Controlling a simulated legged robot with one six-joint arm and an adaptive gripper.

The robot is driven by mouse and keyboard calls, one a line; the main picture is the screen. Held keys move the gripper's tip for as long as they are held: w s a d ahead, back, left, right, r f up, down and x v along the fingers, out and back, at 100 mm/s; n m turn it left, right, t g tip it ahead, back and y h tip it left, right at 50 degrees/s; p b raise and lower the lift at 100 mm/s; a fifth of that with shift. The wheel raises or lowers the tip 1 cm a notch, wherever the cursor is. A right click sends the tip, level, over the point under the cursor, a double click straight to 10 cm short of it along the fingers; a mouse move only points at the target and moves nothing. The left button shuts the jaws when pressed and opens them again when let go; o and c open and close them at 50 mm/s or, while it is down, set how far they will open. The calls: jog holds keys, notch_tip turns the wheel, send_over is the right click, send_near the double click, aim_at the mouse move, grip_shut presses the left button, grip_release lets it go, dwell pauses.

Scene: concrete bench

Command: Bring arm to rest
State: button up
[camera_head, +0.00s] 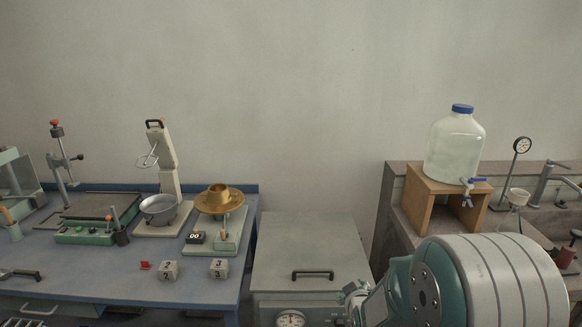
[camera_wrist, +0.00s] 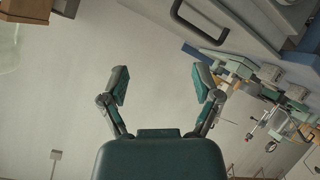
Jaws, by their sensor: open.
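My arm shows at the lower right of the head view, in front of the grey cabinet and the right-hand counter. My gripper (camera_wrist: 160,83) is in the middle of the wrist view. Its two green-padded fingers stand wide apart, with nothing between them. In the head view the arm's far end is small and partly hidden behind the large teal and white arm link, so the fingers are not clear there.
A blue bench (camera_head: 90,283) at left bears a balance with a brass pan (camera_head: 219,200), a mixer stand with a steel bowl (camera_head: 158,209), and numbered blocks (camera_head: 168,270). A grey cabinet (camera_head: 312,245) stands mid-picture. A glass jug (camera_head: 455,146) stands on a wooden stand (camera_head: 420,195) at right.

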jog(key=s+r+m+g, duration=0.2)
jog(key=s+r, duration=0.3)
jog(key=s, duration=0.5)
jog(key=s+r+m+g, duration=0.2)
jog(key=s+r, duration=0.4)
jog(key=s, duration=0.4)
jog(key=s+r+m+g, duration=0.2)
jog(key=s+r, duration=0.3)
jog(key=s, duration=0.5)
jog(key=shift+s+r+m+g, duration=0.15)
jog(key=shift+r+m+g, duration=0.15)
jog(key=shift+r, duration=0.05)
